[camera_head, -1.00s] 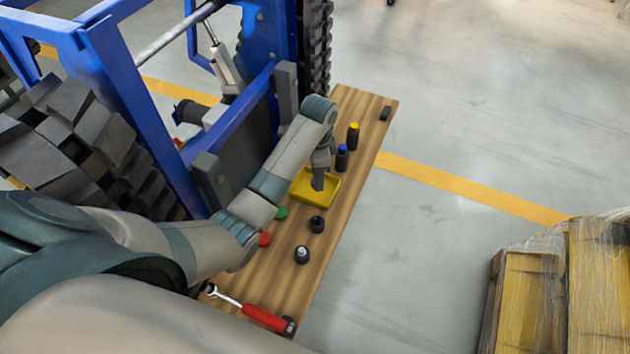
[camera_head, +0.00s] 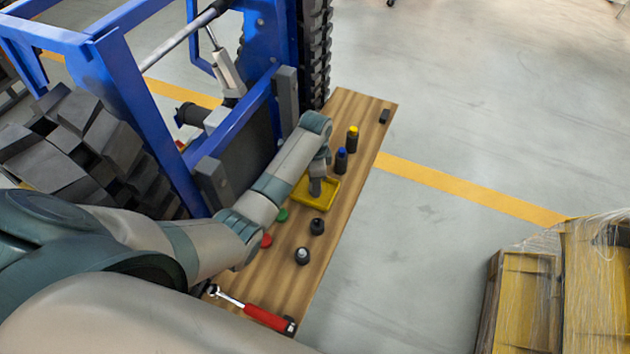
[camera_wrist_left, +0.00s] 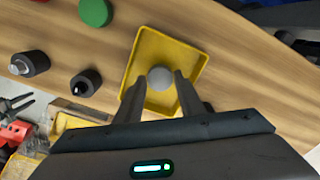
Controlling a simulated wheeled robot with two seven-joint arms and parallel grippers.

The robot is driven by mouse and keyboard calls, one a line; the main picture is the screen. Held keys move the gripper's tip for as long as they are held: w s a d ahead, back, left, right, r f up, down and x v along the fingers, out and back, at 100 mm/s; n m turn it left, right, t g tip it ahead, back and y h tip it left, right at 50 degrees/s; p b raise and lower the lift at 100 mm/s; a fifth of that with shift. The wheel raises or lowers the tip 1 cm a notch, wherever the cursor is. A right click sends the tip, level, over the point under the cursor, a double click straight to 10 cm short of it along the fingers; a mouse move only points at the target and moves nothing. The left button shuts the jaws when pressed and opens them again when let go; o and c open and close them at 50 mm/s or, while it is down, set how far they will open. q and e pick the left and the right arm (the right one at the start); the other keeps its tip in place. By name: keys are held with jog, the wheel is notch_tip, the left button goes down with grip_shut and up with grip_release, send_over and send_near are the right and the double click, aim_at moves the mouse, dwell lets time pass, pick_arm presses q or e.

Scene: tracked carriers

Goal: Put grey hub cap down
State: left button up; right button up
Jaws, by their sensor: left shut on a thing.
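The grey hub cap (camera_wrist_left: 160,78) is a small round grey piece between my left gripper's fingers in the left wrist view. My left gripper (camera_wrist_left: 158,84) is shut on it, over the yellow tray (camera_wrist_left: 147,42). In the head view my left gripper (camera_head: 316,194) points down into the yellow tray (camera_head: 328,201), and the hub cap is hidden there. I cannot tell whether the cap touches the tray floor. My right gripper is in neither view.
On the wooden board (camera_head: 290,270) are a yellow-topped bottle (camera_head: 352,139), a blue-topped bottle (camera_head: 341,160), two dark bottles (camera_head: 317,226) (camera_head: 302,256), a green cap (camera_head: 282,214), a red cap (camera_head: 266,241) and a red-handled wrench (camera_head: 265,318). The blue tracked machine (camera_head: 128,100) stands left.

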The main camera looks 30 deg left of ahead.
pick_arm(q)
jog(key=shift+f, duration=0.2)
jog(key=o, duration=1)
jog(key=shift+r, duration=0.1)
jog(key=shift+r+b, duration=0.85)
jog(key=shift+r, duration=5.1)
